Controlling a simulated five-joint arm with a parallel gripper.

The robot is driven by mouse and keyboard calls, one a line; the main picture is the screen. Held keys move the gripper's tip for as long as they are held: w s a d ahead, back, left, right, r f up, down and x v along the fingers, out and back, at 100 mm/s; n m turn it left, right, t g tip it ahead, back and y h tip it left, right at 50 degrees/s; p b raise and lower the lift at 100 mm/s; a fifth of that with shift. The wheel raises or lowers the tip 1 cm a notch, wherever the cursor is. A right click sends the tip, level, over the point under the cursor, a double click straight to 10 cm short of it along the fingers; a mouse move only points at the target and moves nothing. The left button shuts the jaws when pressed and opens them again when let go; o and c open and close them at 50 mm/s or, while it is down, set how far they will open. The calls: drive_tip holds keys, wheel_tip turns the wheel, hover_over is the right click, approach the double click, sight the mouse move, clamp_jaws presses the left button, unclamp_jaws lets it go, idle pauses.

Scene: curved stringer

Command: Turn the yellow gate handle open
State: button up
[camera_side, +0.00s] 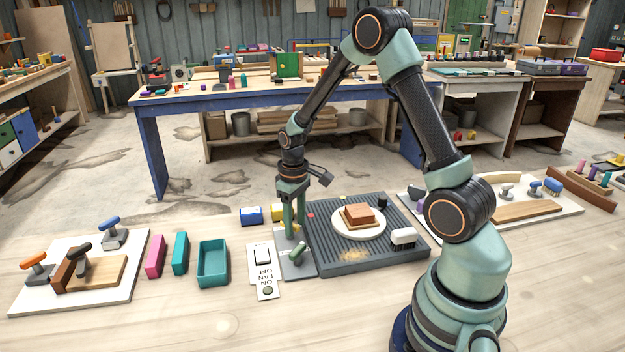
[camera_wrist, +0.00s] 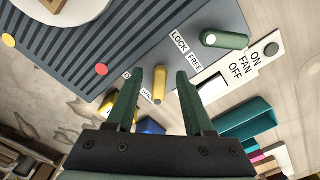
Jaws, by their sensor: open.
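The yellow gate handle (camera_wrist: 160,85) is a short rounded bar on a grey plate. In the wrist view it lies between the two fingers of my gripper (camera_wrist: 160,73), with a gap visible on each side. Small labels beside it are partly hidden by a finger. My gripper is open and holds nothing.
A green handle (camera_wrist: 225,40) by LOCK and FREE labels sits close by. A fan switch panel (camera_side: 264,268) lies in front. The ribbed grey board (camera_side: 345,262) bears a white plate with a block and a brush (camera_side: 403,237).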

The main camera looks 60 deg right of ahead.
drive_tip(key=shift+c, duration=0.3)
clamp_jaws()
drive_tip(key=shift+m, duration=0.3)
drive_tip(key=m, duration=0.3)
drive_tip(key=shift+w+a+m, duration=0.1)
drive_tip(key=shift+a+m, duration=0.2)
drive_tip(key=shift+m, duration=0.1)
drive_tip(key=m, duration=0.4)
drive_tip(key=shift+w+a, duration=0.2)
drive_tip(key=shift+a, duration=0.05)
drive_tip(key=m, duration=0.5)
drive_tip(key=shift+w+a+r, duration=0.1)
drive_tip(key=shift+w+a, duration=0.05)
drive_tip(key=shift+w, duration=0.1)
drive_tip(key=shift+w+m, duration=0.15)
drive_tip(key=shift+m, duration=1)
drive_tip(key=shift+w+m, duration=0.15)
drive_tip(key=shift+m, duration=1)
